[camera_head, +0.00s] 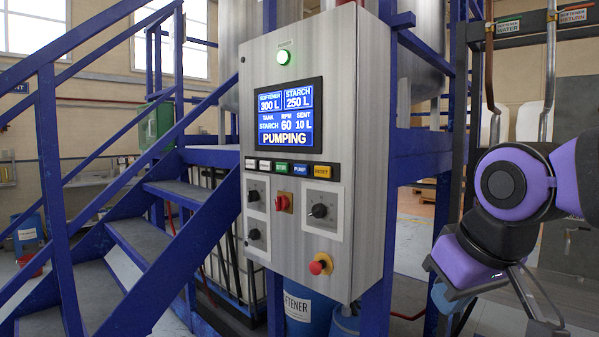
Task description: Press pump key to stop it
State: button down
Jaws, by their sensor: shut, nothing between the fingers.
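The steel control cabinet (316,215) stands in the middle of the view. Its screen (290,113) reads PUMPING, with TANK STARCH, RPM 60 and SENT 10 L. Below the screen is a row of several keys. The blue pump key (300,170) sits between a green key (282,168) and a yellow-orange key (322,172). My gripper (545,325) is at the lower right, shut and empty, well apart from the cabinet. Its fingers point downward near the picture's bottom edge.
Below the keys are black knobs (319,210), a red switch (283,202) and a red emergency button on yellow (320,264). Blue stairs with railings (110,235) stand at the left. Blue posts and softener pipes (489,60) are at the right. Space before the cabinet looks clear.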

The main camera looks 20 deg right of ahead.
aim_at(303, 170)
jog(key=i+j, duration=0.15)
jog(key=j, duration=0.35)
jog(key=i+j+z, duration=0.1)
jog(key=j, duration=0.4)
jog(key=i+j, duration=0.2)
jog(key=j, duration=0.3)
jog(key=i+j+z, duration=0.15)
jog(key=j, duration=0.3)
jog(key=i+j, duration=0.1)
jog(key=j, duration=0.45)
jog(key=i+j+z, duration=0.1)
jog(key=j, duration=0.4)
